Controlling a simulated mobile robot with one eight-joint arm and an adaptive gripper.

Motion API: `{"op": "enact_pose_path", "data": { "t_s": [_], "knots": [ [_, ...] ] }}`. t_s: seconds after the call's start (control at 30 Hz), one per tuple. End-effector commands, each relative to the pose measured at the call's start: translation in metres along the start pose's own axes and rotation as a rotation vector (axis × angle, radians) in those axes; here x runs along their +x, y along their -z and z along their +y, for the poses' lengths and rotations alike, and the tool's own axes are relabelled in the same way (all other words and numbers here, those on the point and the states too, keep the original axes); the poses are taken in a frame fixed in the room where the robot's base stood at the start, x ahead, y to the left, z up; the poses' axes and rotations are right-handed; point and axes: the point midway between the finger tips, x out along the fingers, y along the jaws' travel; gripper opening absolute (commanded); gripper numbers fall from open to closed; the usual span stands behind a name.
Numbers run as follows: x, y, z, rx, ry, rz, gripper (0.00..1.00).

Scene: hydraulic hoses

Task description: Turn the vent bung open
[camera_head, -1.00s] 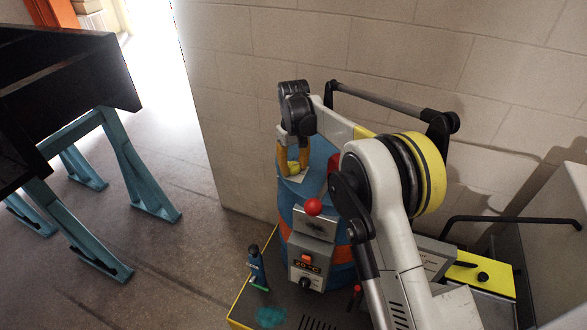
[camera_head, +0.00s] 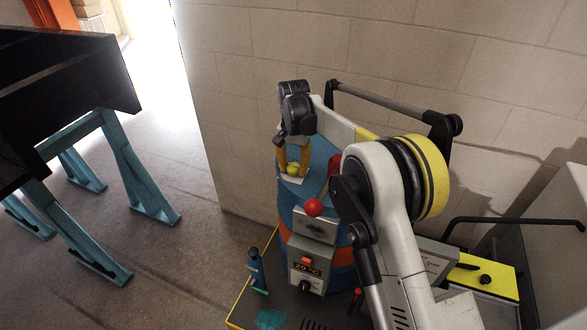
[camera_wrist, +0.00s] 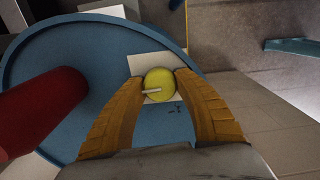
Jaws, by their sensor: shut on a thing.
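The vent bung (camera_wrist: 159,82) is a round yellow-green cap with a pale bar on top. It sits on a white label plate (camera_wrist: 146,64) on the top of the blue drum (camera_wrist: 85,36). In the head view the bung (camera_head: 293,168) shows between the orange fingers of my gripper (camera_head: 293,170). In the wrist view the fingers of my gripper (camera_wrist: 160,86) reach in from both sides and are shut on the bung. The bar points from the middle of the bung toward the left finger. Part of the bung's sides is hidden by the fingertips.
A red cylinder (camera_wrist: 38,108) stands on the drum top, left in the wrist view. A red ball knob (camera_head: 314,207) and a grey control box (camera_head: 308,265) are on the drum's front. A dark green bottle (camera_head: 257,269) stands beside it. A block wall (camera_head: 240,130) is close behind.

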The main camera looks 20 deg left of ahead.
Motion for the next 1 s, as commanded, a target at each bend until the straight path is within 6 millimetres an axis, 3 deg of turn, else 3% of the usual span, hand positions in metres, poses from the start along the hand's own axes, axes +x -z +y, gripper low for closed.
{"op": "enact_pose_path", "data": {
  "t_s": [0.73,0.77,0.8,1.0],
  "knots": [
    [0.0,0.0,0.0,0.082,0.0,0.0,0.06],
    [0.0,0.0,0.0,0.082,0.0,0.0,0.46],
    [0.0,0.0,0.0,0.082,0.0,0.0,0.58],
    [0.0001,0.0,0.0,0.082,0.0,0.0,0.6]
  ]
}}
